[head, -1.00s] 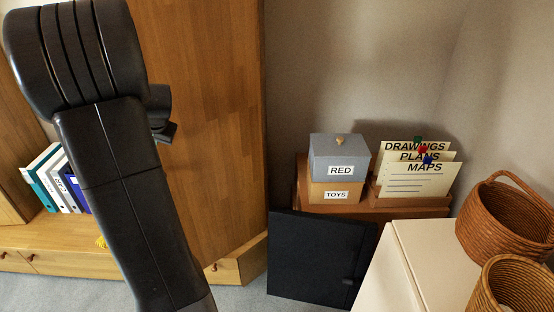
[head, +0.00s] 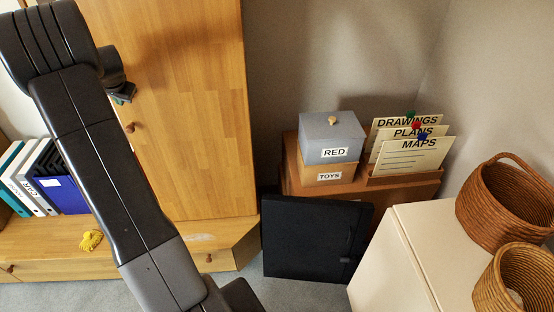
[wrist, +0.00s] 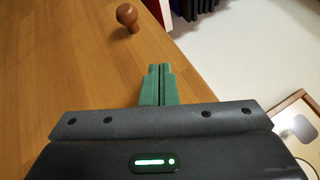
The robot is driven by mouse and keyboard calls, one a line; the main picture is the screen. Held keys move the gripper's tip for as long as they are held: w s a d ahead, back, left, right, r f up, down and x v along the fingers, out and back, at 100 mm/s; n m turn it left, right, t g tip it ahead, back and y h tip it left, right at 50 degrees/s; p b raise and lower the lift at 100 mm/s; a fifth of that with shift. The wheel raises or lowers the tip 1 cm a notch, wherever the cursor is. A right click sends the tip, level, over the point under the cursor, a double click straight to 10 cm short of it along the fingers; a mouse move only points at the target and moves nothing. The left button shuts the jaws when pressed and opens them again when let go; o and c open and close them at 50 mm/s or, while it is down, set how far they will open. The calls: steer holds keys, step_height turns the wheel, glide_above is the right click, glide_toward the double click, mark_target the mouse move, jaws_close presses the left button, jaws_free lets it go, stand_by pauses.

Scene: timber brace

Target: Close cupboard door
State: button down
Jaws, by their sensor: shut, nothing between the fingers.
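The cupboard door (head: 190,110) is a tall wooden panel at the left of centre in the head view, with a small round wooden knob (head: 131,127). In the wrist view the door's face (wrist: 65,70) fills the left side, and its knob (wrist: 127,15) is at the top. My gripper (wrist: 158,70) has green fingers that are together and empty, close to the door face near its edge. I cannot tell if they touch it. In the head view my gripper (head: 124,98) is mostly hidden behind my arm, just above the knob. How far the door stands open is unclear.
Binders (head: 40,180) and a yellow item (head: 91,240) are on the low wooden unit at left. A black panel (head: 315,238) stands right of the cupboard. Behind it are a grey RED box (head: 331,138) and paper files (head: 410,148). Wicker baskets (head: 505,205) stand on a white cabinet (head: 390,265).

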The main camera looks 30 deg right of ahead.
steer(key=shift+w+d+r+m+h, duration=0.15)
steer(key=shift+w+d+m, duration=0.05)
steer(key=shift+w, duration=0.3)
steer(key=shift+w+d+r+m+h, duration=0.15)
steer(key=shift+w+d+m, duration=0.05)
steer(key=shift+w, duration=0.3)
